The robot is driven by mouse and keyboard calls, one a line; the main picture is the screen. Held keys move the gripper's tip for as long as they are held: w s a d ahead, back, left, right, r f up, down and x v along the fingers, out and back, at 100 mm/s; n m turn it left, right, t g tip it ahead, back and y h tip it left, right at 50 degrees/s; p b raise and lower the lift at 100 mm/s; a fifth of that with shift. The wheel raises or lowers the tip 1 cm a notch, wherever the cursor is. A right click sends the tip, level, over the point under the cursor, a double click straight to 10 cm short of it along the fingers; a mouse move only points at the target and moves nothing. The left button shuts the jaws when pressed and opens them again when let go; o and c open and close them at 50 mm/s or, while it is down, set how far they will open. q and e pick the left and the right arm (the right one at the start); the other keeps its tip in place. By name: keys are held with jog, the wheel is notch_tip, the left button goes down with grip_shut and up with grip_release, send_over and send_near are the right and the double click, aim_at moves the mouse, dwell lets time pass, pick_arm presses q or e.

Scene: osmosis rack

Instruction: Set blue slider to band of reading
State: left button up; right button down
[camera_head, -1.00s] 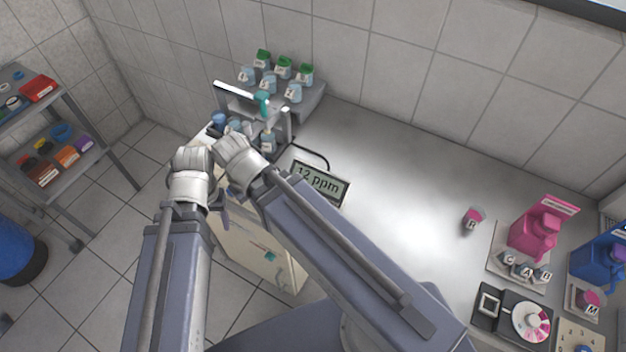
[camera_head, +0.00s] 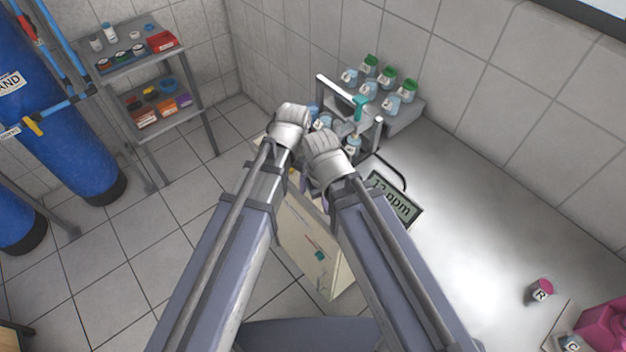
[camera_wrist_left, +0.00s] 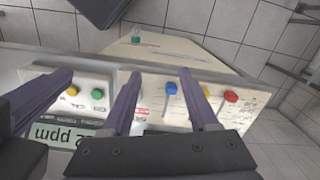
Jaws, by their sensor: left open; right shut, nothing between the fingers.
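The blue slider (camera_wrist_left: 171,88) is a small blue knob on a pale panel (camera_wrist_left: 150,112) in the left wrist view. My left gripper (camera_wrist_left: 160,74) is open, with one purple finger on each side of the knob in the picture. I cannot tell whether either finger touches it. The band markings near the knob are too small to read. My right gripper (camera_wrist_left: 62,76) is shut and empty, left of the blue knob near a yellow and a green knob. The display (camera_head: 395,200) reads 12 ppm. In the head view my wrists hide the slider and both sets of fingertips.
A red knob (camera_wrist_left: 231,96) and a yellow knob (camera_wrist_left: 206,90) sit right of the blue one. A rack of sample bottles (camera_head: 388,84) stands behind my grippers. The counter (camera_head: 470,220) right of the display is mostly clear, with a pink-capped jar (camera_head: 541,290).

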pick_arm(q)
jog(key=w, duration=0.2)
jog(key=w+d+m, duration=0.1)
jog(key=w, duration=0.1)
jog(key=w+d+m, duration=0.1)
jog(key=w, duration=0.1)
jog(key=shift+w+d+f, duration=0.1)
jog(key=shift+d+f, duration=0.05)
jog(key=shift+f, duration=0.2)
jog(key=shift+w+d+m+h, duration=0.15)
jog(key=shift+w+m+h, duration=0.15)
jog(key=shift+m, duration=0.2)
notch_tip(320, 180, down, 8)
jog(key=b, duration=0.8)
jog(key=shift+s+r, duration=0.1)
jog(key=shift+c, duration=0.2)
grip_shut()
